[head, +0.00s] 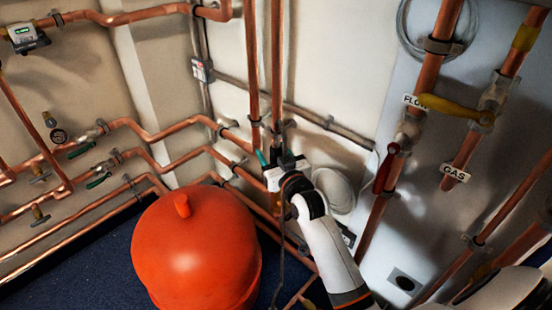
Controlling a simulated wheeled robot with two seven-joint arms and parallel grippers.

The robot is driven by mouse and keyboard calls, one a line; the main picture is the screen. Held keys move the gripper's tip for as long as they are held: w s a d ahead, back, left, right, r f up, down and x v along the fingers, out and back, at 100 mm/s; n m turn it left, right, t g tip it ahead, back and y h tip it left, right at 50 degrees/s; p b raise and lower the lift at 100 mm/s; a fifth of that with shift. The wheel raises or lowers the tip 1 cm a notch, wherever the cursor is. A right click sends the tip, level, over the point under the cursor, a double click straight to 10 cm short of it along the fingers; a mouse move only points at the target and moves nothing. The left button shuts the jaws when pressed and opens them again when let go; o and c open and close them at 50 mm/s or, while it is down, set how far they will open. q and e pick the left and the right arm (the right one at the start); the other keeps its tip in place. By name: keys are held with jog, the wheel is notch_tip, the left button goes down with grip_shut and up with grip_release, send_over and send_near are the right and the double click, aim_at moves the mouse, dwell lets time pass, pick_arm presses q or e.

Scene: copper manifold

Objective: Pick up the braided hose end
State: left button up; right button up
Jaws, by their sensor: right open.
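My right gripper (277,161) is open, at the end of my white arm. It is up against the copper pipes near the wall in the middle of the view. A thin dark hose or cable (281,262) hangs below it, beside the red tank; I cannot tell if it is braided, and its upper end is hidden behind the gripper and wrist. A small teal piece (262,158) shows at the left of the gripper; I cannot tell what it belongs to. My left gripper is not in view.
A red tank (190,255) stands on the dark blue floor (95,270) left of my arm. Copper pipes (180,127) run along the left wall.

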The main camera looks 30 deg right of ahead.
aim_at(278, 146)
jog(key=c, duration=1.1)
jog(key=shift+r+p, duration=0.9)
jog(key=shift+r, duration=1.5)
jog(key=shift+c, duration=0.2)
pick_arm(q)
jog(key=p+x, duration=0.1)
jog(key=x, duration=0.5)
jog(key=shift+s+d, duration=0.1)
pick_arm(e)
notch_tip(278, 146, up, 5)
jog(key=shift+r, duration=0.15)
pick_arm(q)
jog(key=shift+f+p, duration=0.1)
jog(key=shift+p, duration=0.25)
pick_arm(e)
jog(key=shift+r, duration=0.1)
